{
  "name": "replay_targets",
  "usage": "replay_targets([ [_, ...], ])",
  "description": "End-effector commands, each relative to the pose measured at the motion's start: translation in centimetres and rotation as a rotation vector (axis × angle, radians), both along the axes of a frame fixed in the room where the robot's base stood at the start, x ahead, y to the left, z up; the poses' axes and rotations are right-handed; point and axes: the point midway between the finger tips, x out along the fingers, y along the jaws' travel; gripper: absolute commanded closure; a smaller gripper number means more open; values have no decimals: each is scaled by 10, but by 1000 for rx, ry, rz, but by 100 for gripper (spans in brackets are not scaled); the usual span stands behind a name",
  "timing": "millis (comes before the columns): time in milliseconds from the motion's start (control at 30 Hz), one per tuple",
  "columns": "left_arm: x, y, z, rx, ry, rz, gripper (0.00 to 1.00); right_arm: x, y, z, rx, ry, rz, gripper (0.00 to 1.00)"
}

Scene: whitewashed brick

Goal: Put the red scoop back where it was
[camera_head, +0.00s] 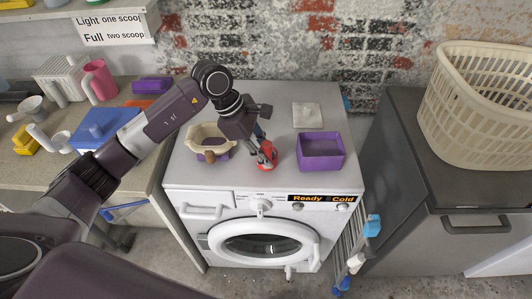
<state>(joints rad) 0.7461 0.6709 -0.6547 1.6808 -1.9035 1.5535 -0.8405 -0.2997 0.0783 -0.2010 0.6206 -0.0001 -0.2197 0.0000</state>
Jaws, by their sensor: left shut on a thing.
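My left gripper (260,138) reaches in from the left and points down over the top of the washing machine. It is shut on the red scoop (267,160), which is at or just above the white top near its front edge. The fingers and wrist partly hide the scoop, and I cannot tell whether it touches the surface. An open purple box (320,165) stands just right of the scoop. My right gripper is not in view.
The washing machine (190,180) has a white cloth (307,115) at its back right. The left counter holds a pink mug (100,80), a blue box (103,127) and several cups. A laundry basket (480,110) stands on a grey cabinet at right. A shelf sign reads "Light one scoop, Full two scoop".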

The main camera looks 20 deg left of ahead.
Motion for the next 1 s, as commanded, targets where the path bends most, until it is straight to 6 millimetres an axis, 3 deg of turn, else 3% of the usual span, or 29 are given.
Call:
replay_targets([
  [67,0,0,-2,0,-1,0,100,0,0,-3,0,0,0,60],
  [100,0,0,-3,0,0,0,79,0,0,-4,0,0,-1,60],
  [267,0,0,-2,0,0,0,62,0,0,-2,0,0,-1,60],
  [667,0,3,5,0,-3,0,62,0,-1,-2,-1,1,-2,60],
  [1000,-7,32,67,2,-6,2,62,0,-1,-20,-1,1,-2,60],
])
